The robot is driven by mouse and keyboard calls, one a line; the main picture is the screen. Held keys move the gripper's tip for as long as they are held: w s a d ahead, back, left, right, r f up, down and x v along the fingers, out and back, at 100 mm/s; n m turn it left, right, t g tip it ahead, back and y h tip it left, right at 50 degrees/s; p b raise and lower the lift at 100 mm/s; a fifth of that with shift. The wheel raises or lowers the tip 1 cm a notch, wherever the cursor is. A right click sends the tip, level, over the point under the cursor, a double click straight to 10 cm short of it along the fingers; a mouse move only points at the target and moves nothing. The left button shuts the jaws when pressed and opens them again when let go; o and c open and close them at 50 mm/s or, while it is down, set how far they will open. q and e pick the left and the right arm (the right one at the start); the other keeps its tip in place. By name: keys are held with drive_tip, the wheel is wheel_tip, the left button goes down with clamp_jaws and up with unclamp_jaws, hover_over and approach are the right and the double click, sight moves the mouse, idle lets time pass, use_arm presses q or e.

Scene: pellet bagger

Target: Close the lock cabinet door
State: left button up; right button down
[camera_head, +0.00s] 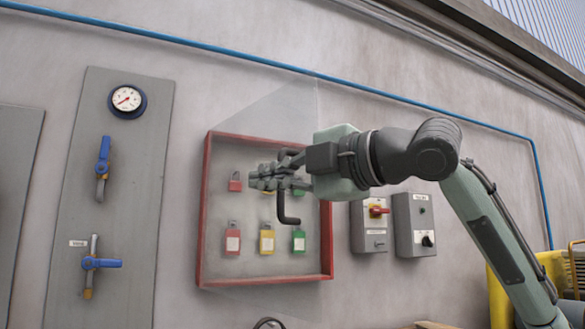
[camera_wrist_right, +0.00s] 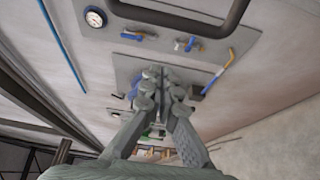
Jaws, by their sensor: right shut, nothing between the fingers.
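The lock cabinet is a shallow red-framed box (camera_head: 204,215) on the wall, with several padlocks inside. Its clear door (camera_head: 290,108) shows as a faint pane reaching above the frame; it appears swung outward, by an angle I cannot tell. A dark bar handle (camera_head: 289,220) stands in front of the cabinet, partly hidden by my right gripper (camera_head: 256,182). This gripper is shut and empty, pointing left across the cabinet front. In the right wrist view, the handle (camera_wrist_right: 185,25) passes above the shut fingers (camera_wrist_right: 163,75); I cannot tell whether they touch. My left gripper is out of view.
A grey panel with a gauge (camera_head: 127,101) and blue-handled valves (camera_head: 103,263) is left of the cabinet. Two grey switch boxes (camera_head: 369,236) (camera_head: 414,238) are to its right. A blue pipe (camera_head: 230,58) runs above. Yellow equipment (camera_head: 500,290) stands at lower right.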

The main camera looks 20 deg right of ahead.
drive_tip(key=shift+w+d, duration=0.55)
drive_tip(key=shift+d, duration=0.25)
drive_tip(key=shift+w+d, duration=0.55)
drive_tip(key=shift+d, duration=0.25)
drive_tip(key=shift+d, duration=0.1)
